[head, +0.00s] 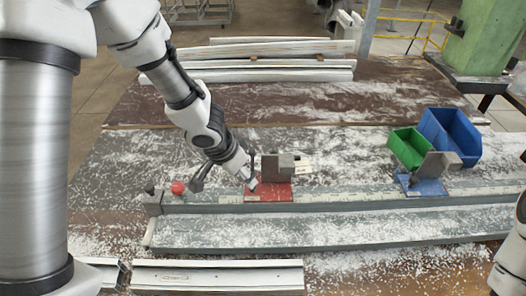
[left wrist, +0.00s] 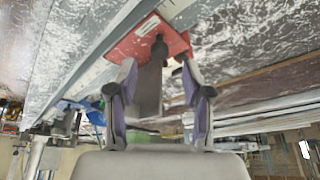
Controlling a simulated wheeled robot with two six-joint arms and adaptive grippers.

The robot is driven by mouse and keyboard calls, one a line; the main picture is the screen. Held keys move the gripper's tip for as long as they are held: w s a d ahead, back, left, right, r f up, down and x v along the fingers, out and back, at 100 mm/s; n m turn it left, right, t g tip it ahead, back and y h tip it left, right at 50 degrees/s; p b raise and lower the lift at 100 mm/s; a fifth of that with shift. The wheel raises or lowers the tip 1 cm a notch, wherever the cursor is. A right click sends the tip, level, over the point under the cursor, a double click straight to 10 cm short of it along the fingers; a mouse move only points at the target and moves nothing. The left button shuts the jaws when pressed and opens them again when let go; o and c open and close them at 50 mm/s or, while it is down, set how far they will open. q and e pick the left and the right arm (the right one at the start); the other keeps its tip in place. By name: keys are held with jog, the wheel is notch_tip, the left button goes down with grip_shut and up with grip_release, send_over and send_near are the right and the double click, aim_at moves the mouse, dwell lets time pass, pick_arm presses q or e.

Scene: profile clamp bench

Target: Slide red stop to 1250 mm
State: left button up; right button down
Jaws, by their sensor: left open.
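The red stop (head: 268,193) sits on the long grey rail (head: 330,208), left of its middle. It has a red base plate and an upright grey block. In the left wrist view its red plate (left wrist: 140,42) shows beyond the fingertips, and a grey block and a dark knob lie between the fingers. My left gripper (head: 250,178) is at the left side of the red stop in the head view. It is open, with gaps beside the grey block (left wrist: 148,88); contact cannot be told. A pale scale strip runs along the rail; its numbers are too small to read.
A blue stop (head: 424,186) with a grey block stands farther right on the rail. Green (head: 408,147) and blue (head: 450,136) bins stand behind it. A red knob (head: 178,187) is near the rail's left end. White profiles (head: 270,70) lie behind; the rail between the stops looks clear.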

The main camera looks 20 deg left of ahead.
aim_at(268, 192)
pick_arm(q)
jog(key=f+b, duration=0.1)
jog(key=b, duration=0.1)
jog(key=shift+w+d+f+b, duration=0.1)
jog(key=shift+f+b, duration=0.1)
jog(key=shift+b, duration=0.1)
jog(key=w+f+b, duration=0.1)
jog(key=f, duration=0.1)
jog(key=w+f+b, duration=0.1)
jog(key=w, duration=0.1)
jog(key=shift+d+f, duration=0.4)
jog(key=shift+s+r, duration=0.25)
jog(key=shift+s, duration=0.2)
jog(key=shift+a, duration=0.1)
jog(key=c, duration=0.5)
grip_shut()
pick_arm(e)
notch_tip(268, 192, down, 3)
jog(key=shift+w+f, duration=0.1)
